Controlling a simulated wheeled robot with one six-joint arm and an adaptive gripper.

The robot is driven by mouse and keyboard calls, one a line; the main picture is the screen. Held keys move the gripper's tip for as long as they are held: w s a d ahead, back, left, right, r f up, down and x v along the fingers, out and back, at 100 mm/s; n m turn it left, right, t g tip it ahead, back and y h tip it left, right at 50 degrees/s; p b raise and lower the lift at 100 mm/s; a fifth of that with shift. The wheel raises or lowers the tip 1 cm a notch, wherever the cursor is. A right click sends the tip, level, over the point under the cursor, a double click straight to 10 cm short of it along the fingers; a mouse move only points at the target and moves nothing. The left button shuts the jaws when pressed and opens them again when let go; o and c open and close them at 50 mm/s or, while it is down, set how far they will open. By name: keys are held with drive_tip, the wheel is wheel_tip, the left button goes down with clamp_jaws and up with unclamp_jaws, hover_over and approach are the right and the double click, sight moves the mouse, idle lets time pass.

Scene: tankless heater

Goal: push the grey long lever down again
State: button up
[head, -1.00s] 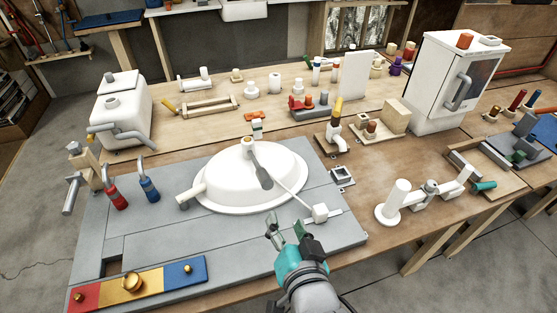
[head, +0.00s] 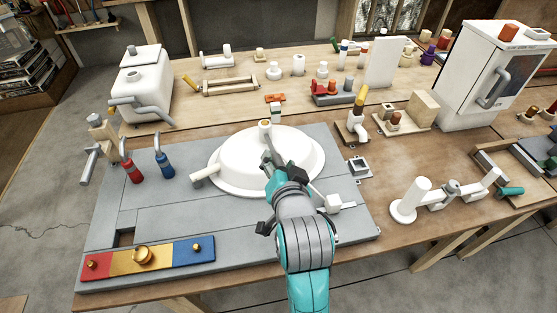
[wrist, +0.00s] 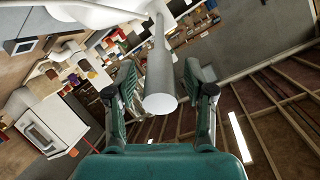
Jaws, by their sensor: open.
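The grey long lever (head: 270,151) rises from the front of the white dome (head: 230,165) on the grey board. Its top end is near a white knob with an orange centre (head: 265,125); my gripper hides its lower part. My gripper (head: 279,172) is over the dome's right side, at the lever's lower end. In the wrist view, a grey rod (wrist: 161,75), which looks like the lever, points toward me between the two spread fingers of my gripper (wrist: 159,84). Gaps show on both sides of it. My gripper is open, and I cannot tell whether it touches the lever.
A white cube on a thin rod (head: 336,203) is just right of my arm. A white spout (head: 204,174) sticks out left of the dome. Red (head: 134,172) and blue (head: 164,168) handles stand at the left.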

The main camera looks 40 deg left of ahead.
drive_tip(key=shift+w+a+f, duration=0.2)
drive_tip(key=shift+w+a, duration=0.2)
clamp_jaws()
drive_tip(key=shift+f, duration=0.15)
wheel_tip(320, 180, down, 8)
drive_tip(key=d+t+y, duration=0.1)
drive_tip(key=t+y, duration=0.2)
drive_tip(key=y, duration=0.1)
drive_tip(key=shift+s+t, duration=0.4)
idle(0.4)
